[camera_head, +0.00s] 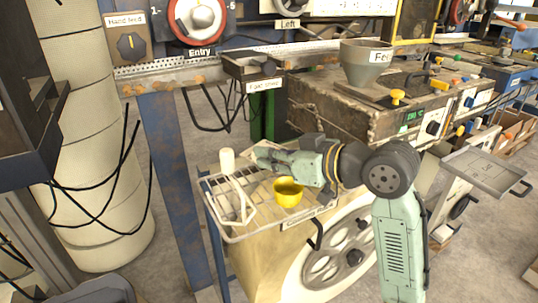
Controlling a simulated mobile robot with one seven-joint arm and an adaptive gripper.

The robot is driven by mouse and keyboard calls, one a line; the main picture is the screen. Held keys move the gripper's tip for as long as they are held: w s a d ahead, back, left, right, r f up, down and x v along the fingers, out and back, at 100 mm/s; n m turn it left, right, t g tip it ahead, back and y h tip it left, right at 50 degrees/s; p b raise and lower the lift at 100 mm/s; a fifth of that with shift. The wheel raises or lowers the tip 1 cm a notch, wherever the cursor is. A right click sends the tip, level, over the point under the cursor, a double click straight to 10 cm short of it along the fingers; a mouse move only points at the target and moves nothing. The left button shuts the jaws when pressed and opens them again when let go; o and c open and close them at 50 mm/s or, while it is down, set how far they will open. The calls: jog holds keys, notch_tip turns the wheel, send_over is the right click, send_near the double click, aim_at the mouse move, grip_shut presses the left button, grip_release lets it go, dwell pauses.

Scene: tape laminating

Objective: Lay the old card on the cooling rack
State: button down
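My gripper (263,159) reaches left over a small wire-edged stand in the camera_head view. Its fingers are small and partly hidden by its own body, so I cannot tell whether they are open or shut, or whether they hold anything. I cannot make out the old card anywhere.
A yellow cup (288,192) stands just below my wrist. A white upright cylinder (227,161) and a pale bent bar (243,208) are near the rack. A wooden-sided machine (335,117) with a grey funnel (366,62) stands behind. A rusty blue post (176,180) rises left.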

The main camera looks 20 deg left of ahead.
jog(key=shift+f+b, duration=0.3)
jog(key=shift+f, duration=0.25)
jog(key=c, duration=1.8)
grip_release()
jog(key=shift+r, duration=0.2)
jog(key=b+v, duration=0.1)
jog(key=v, duration=1.1)
jog(key=shift+r+b, duration=0.35)
jog(key=shift+r, duration=0.1)
